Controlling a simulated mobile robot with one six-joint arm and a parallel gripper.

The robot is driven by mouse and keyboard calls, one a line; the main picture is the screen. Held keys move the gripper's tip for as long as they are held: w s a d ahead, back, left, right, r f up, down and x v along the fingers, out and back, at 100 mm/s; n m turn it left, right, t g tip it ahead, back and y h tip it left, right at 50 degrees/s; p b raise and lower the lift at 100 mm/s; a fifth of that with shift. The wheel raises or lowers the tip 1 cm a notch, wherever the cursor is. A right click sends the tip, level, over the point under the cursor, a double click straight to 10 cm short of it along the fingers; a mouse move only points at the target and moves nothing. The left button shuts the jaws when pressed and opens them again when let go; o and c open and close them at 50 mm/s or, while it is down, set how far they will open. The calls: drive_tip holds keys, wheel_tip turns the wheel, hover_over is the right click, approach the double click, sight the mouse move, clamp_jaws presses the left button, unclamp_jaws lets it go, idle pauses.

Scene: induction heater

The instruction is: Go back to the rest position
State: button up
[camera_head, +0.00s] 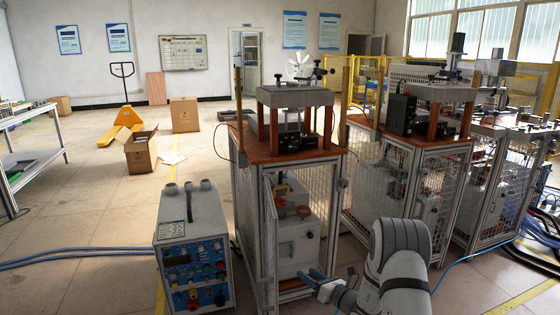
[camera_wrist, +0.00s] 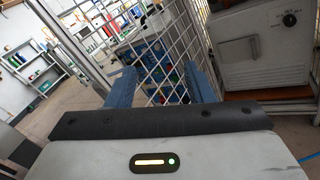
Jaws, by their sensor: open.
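My gripper (camera_head: 316,276) is low at the front of the nearest wire-mesh cage (camera_head: 335,180), beside its lower front opening. In the wrist view my gripper (camera_wrist: 160,75) has its two blue fingers spread apart, with nothing held between them. The mesh door (camera_wrist: 160,45) shows beyond and between the fingers; I cannot tell whether they touch it. In the head view the mesh door (camera_head: 268,235) stands swung open at the cage's left front. A light grey heater unit (camera_head: 297,240) sits inside the cage and also shows at the right of the wrist view (camera_wrist: 262,50).
A control box (camera_head: 192,250) with coloured buttons stands on the floor left of the cage. More mesh cages (camera_head: 405,175) stand to the right. Blue hoses (camera_head: 75,256) and a blue cable (camera_head: 465,262) cross the floor. Open floor (camera_head: 90,210) lies at left, before a shelf table (camera_head: 32,150).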

drive_tip(key=s+a+r+n+g+y+p, duration=0.1)
drive_tip(key=s+a+r+n+g+p, duration=0.25)
drive_tip(key=r, duration=0.45)
drive_tip(key=s+a+r+n+g+y+p, duration=0.1)
drive_tip(key=s+a+r+n+g+p, duration=0.15)
drive_tip(key=s+r+n, duration=0.35)
drive_tip(key=s+d+r+n+g+h+p, duration=0.2)
drive_tip(key=s+r+n+g+h+p, duration=0.5)
drive_tip(key=s+r, duration=1.5)
drive_tip(key=r+n+p, duration=0.1)
drive_tip(key=n+p, duration=0.4)
drive_tip(key=n, duration=0.3)
drive_tip(key=shift+s+r+h+p, duration=0.2)
drive_tip(key=shift+r+h+p, duration=0.05)
drive_tip(key=shift+h+p, duration=0.05)
drive_tip(key=s+d+r+n+h+p, duration=0.2)
drive_tip(key=d+r, duration=0.1)
drive_tip(key=s+d+r+n+t+h+p, duration=0.1)
drive_tip(key=s+d+r+n+h+p, duration=0.1)
drive_tip(key=s+d+r+n, duration=0.1)
drive_tip(key=s+d+r+n+t+h+p, duration=0.1)
drive_tip(key=s+d+r+n+h+p, duration=0.1)
drive_tip(key=s+r, duration=0.1)
drive_tip(key=shift+d+p, duration=0.4)
drive_tip(key=shift+c, duration=0.2)
drive_tip(key=shift+d+r+n+t+h, duration=0.1)
drive_tip(key=shift+d+n+t+h, duration=0.05)
drive_tip(key=shift+n+t+h, duration=0.15)
drive_tip(key=shift+c, duration=1.1)
